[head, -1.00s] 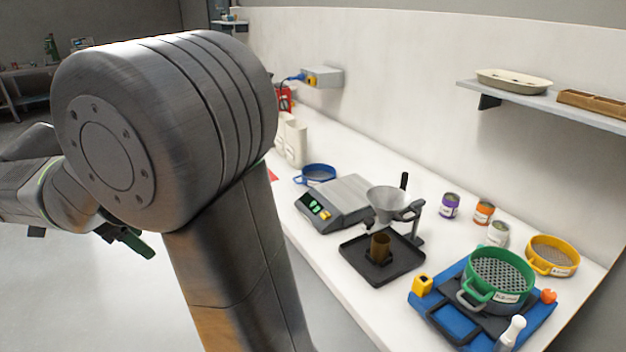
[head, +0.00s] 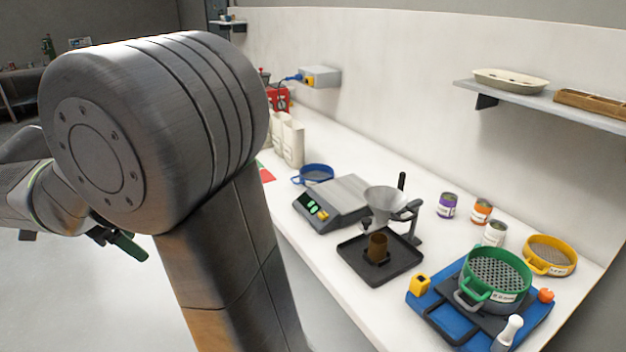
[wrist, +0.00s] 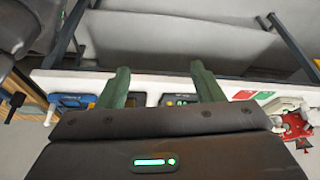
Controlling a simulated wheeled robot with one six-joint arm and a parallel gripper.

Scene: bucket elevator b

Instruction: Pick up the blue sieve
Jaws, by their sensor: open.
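The blue sieve (head: 316,174) sits on the white bench in the head view, behind and left of the grey scale. Its mesh faces up. My gripper (head: 120,243) shows partly at the left of the head view, away from the bench over the floor, with much of it hidden behind my arm. In the wrist view its two green fingers (wrist: 158,84) are spread apart with nothing between them. I cannot make out the blue sieve in the wrist view.
Next to the sieve stand the scale (head: 332,204) and pale bottles (head: 288,140). A funnel stand (head: 414,225), a green sieve (head: 497,272) on a blue base, a yellow sieve (head: 550,255) and small cans (head: 447,206) lie further right. A shelf (head: 545,102) juts from the wall.

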